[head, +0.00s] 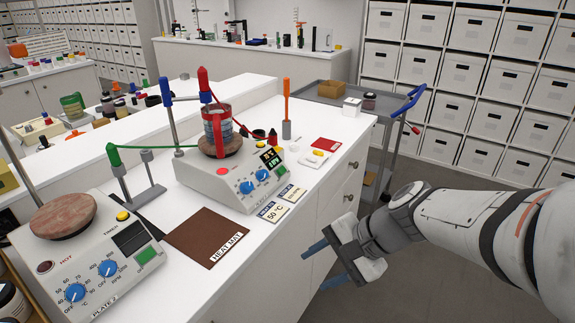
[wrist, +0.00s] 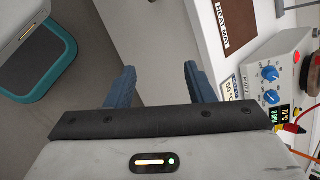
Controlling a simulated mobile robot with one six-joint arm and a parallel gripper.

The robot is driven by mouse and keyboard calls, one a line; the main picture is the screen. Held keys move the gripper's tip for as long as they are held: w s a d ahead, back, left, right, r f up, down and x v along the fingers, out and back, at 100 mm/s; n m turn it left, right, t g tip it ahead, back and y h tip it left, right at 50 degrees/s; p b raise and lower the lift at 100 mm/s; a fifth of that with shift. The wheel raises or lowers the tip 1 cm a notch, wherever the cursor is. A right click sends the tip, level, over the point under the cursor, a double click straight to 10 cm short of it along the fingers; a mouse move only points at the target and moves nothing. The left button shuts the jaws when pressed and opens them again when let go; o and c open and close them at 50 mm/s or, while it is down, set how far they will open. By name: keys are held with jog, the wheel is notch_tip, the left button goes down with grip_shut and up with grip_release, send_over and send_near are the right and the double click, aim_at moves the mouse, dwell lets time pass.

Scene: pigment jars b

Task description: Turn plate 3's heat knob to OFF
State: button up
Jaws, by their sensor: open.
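A white hot plate (head: 215,180) with a lit display stands mid-bench, a vessel with a red band on its top. It has two blue knobs: a left one (head: 246,187) and a right one (head: 262,174). Both also show in the wrist view, one higher (wrist: 270,73) and one lower (wrist: 272,97). Their settings and the plate's number are too small to read. My gripper (head: 313,272) is open and empty, out in front of the bench and apart from both plates.
A brown heat mat (head: 205,236) lies between the plates, and a 50 °C card (head: 273,211) lies before the middle plate. Green and red cables and clamp stands rise behind. A grey cart (head: 335,97) stands beyond the bench. Floor space beside the bench is clear.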

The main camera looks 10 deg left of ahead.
jog(key=w+a+f+m+t+y+b, duration=0.1)
jog(key=w+a+m+y+b, duration=0.2)
jog(key=w+a+m+y, duration=0.35)
jog(key=m+t+y+b, duration=0.25)
jog(key=m+t, duration=0.45)
jog(key=m, duration=0.4)
send_near(250, 187)
jog(key=h, duration=0.1)
jog(key=shift+a+r+b, duration=0.3)
jog(key=shift+r, duration=0.05)
jog(key=x, duration=0.7)
jog(key=shift+a, duration=0.1)
